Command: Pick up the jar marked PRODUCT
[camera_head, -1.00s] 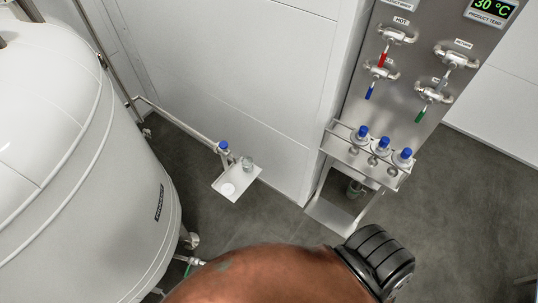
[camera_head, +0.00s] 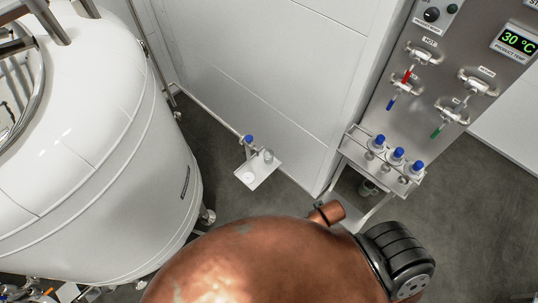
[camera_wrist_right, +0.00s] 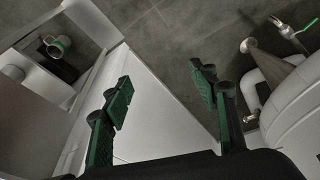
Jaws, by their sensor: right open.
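I cannot read the word PRODUCT on any jar. My left gripper is not in view.
A big white tank (camera_head: 110,140) fills the left. The steel panel (camera_head: 440,85) at right carries valves and a rack (camera_head: 385,165) with several blue-topped fittings. A white wall (camera_head: 270,80) lies between. Grey floor (camera_head: 500,200) is open at the right.

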